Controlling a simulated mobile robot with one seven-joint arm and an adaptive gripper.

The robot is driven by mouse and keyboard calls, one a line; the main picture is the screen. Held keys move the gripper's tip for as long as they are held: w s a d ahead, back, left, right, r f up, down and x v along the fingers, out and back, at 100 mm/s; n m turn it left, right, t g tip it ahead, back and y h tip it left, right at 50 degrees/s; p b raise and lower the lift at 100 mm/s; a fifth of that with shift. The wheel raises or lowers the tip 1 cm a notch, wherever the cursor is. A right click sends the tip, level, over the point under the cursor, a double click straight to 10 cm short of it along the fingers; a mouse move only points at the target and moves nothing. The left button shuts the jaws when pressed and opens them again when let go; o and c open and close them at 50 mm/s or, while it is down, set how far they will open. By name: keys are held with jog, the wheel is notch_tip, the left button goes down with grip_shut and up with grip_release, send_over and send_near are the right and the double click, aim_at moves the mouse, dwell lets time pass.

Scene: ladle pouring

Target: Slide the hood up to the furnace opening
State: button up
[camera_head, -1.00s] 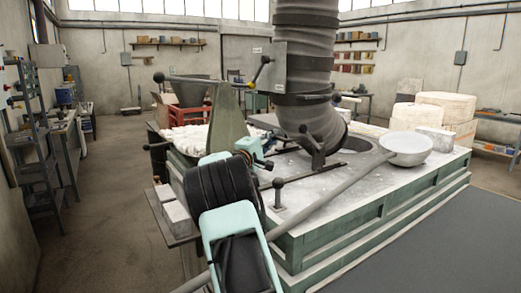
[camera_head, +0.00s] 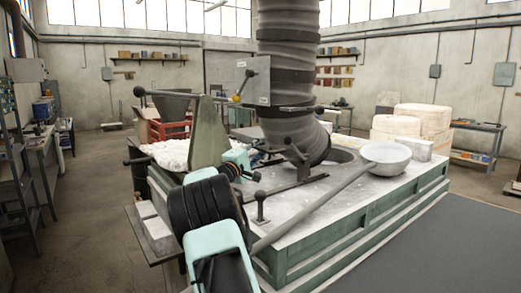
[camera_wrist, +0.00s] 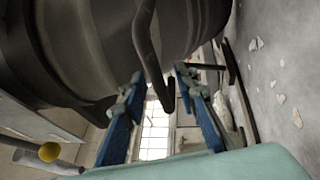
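The hood (camera_head: 290,60) is a thick grey ribbed duct with dark bands. It hangs down and bends right at its lower end beside the furnace opening (camera_head: 346,157), a dark round hole in the white bench top. The duct partly hides the opening. A dark bar handle (camera_head: 296,150) sticks out from the hood's lower left. My gripper (camera_head: 256,167) is to the left of that handle. In the wrist view my gripper (camera_wrist: 165,112) has its blue fingers apart, and the dark handle (camera_wrist: 149,50) hangs down between them in the picture. Contact cannot be told.
A long-handled ladle (camera_head: 386,158) lies on the bench right of the opening, its handle running toward the lower left. A black-knobbed post (camera_head: 260,208) stands on the bench's near edge. Pale blocks (camera_head: 423,120) stand behind. The floor (camera_head: 440,250) at the right is clear.

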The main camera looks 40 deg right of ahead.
jog(key=v, duration=1.2)
jog(key=shift+a+r, duration=0.1)
